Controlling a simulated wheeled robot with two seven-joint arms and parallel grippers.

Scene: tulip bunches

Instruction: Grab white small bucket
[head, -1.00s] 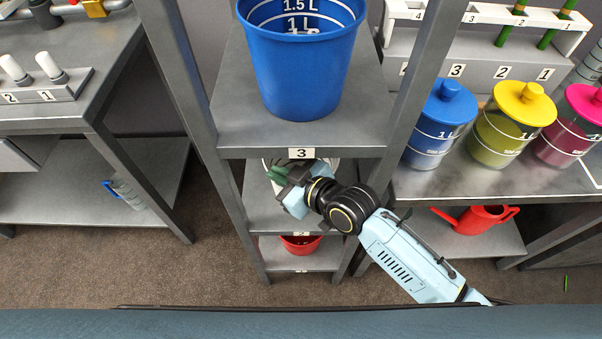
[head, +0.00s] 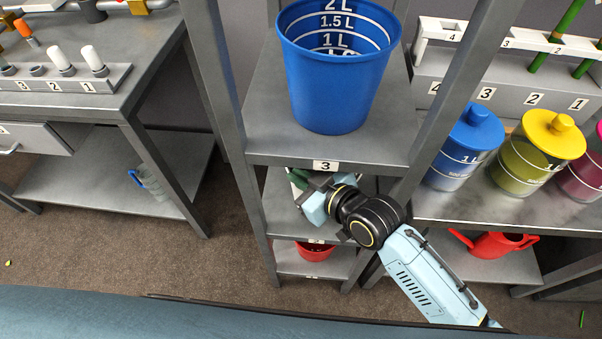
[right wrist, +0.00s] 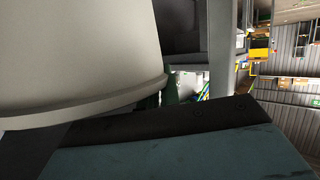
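A white bucket (right wrist: 80,55) fills the left of the right wrist view, with its curved wall and thick rim very close to the camera. In the head view, my right gripper (head: 304,181) reaches into the middle shelf, below the shelf labelled 3. Only a pale sliver shows around it there, so the bucket is almost all hidden. In the right wrist view, a dark green finger part (right wrist: 172,86) is beside the bucket's rim. I cannot tell whether the fingers are closed on it. My left gripper is not in view.
A large blue bucket (head: 335,75) stands on the shelf above my right arm. A red bowl-like container (head: 315,250) is on the lowest shelf. Grey rack posts (head: 232,120) flank the shelves. Lidded jars (head: 535,150) and a red watering can (head: 493,243) are to the right.

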